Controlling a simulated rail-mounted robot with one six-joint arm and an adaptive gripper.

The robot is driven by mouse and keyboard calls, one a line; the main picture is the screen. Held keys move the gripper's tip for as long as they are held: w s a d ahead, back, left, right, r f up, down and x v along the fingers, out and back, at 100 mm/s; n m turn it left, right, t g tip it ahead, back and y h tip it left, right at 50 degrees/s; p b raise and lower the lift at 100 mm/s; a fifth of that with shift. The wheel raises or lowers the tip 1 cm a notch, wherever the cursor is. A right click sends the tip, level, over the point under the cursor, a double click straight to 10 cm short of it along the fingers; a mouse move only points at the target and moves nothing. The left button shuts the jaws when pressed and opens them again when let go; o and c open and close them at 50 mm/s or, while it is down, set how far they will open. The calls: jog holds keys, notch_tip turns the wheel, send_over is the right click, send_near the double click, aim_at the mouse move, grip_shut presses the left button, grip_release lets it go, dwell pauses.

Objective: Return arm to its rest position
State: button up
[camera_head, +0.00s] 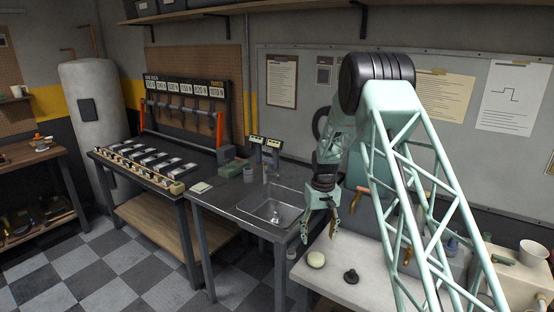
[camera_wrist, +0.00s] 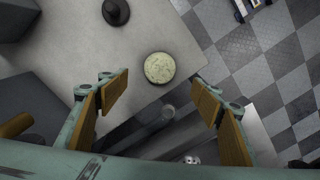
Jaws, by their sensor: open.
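My gripper (camera_head: 320,232) hangs from my mint-green lattice arm, pointing down near the right edge of the sink and the left edge of the light bench. Its fingers are spread apart with nothing between them. In the wrist view my gripper (camera_wrist: 158,92) shows wood-coloured finger pads, wide apart, with the bench edge, dark shadowed parts and part of the sink area beyond. A round cream disc (camera_head: 316,259) lies on the bench below and apart from the fingers; it also shows in the wrist view (camera_wrist: 159,68).
A black knob-like piece (camera_head: 351,276) lies by the disc. The sink (camera_head: 276,207) is left of my gripper, with a small object inside. A grey-green case (camera_head: 372,205) stands close behind on the right. The checkered floor (camera_head: 110,270) is clear.

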jog(key=s+r+t, duration=0.1)
jog(key=s+r, duration=0.8)
jog(key=r, duration=0.3)
jog(key=s+r+m, duration=0.1)
jog(key=s+r, duration=0.7)
jog(key=r, duration=0.4)
jog(key=s+r+t, duration=0.1)
jog(key=s+r, duration=0.8)
jog(key=r, duration=0.4)
jog(key=s+r+t, duration=0.1)
jog(key=s+r, duration=0.2)
jog(key=s, duration=0.7)
jog(key=s+r, duration=0.4)
jog(key=s, duration=0.6)
jog(key=s+f+t, duration=0.1)
jog(key=s+f, duration=0.1)
jog(key=s, duration=1.6)
jog(key=shift+s+m+b, duration=0.3)
jog(key=shift+m+b, duration=0.1)
